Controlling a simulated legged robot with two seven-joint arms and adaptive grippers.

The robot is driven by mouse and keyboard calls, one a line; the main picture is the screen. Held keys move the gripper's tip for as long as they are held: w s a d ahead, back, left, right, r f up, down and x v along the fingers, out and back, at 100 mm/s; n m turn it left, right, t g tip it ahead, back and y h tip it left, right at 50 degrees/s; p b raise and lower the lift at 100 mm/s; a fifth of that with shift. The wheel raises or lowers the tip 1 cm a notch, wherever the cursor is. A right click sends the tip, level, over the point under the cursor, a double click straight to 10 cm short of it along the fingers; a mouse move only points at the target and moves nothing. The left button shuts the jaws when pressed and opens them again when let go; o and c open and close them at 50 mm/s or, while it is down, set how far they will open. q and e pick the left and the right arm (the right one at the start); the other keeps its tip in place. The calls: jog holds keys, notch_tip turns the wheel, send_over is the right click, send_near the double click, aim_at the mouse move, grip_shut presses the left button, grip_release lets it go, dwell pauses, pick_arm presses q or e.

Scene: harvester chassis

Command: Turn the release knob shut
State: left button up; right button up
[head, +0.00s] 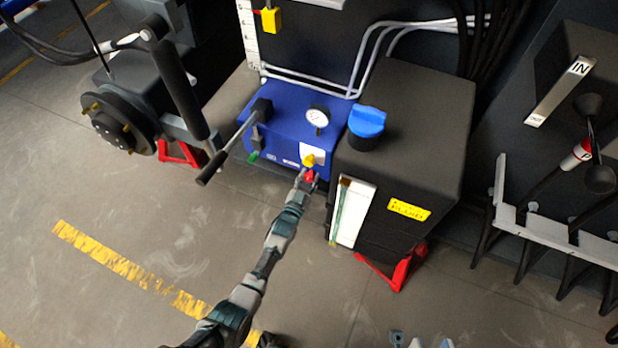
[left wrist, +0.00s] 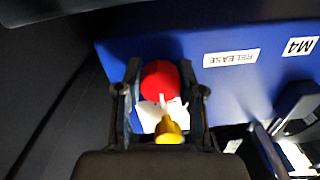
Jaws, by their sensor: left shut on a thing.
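The release knob (head: 309,175) is red and sits on the lower front of the blue pump unit (head: 283,125). My left gripper (head: 306,182) reaches it from below. In the left wrist view, the round red knob (left wrist: 160,80) lies between the two fingers of my left gripper (left wrist: 160,92), which are shut on it. A white RELEASE label (left wrist: 230,58) is on the blue face beside it. The fingers partly hide the red knob in the head view. My right gripper cannot be made out clearly.
A black lever (head: 225,155) slants out left of the blue unit. A dark tank (head: 410,140) with a blue cap (head: 366,121) stands close on the right. A brake disc (head: 115,122) is at the left. The floor in front is open.

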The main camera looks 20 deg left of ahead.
pick_arm(q)
jog(key=shift+s+f, duration=0.15)
jog(key=shift+f, duration=0.25)
jog(key=o, duration=1.1)
jog(key=shift+c, duration=0.2)
jog(key=shift+o, duration=0.5)
jog(key=shift+r, duration=0.2)
jog(key=s, duration=1.1)
jog(key=shift+s, duration=0.4)
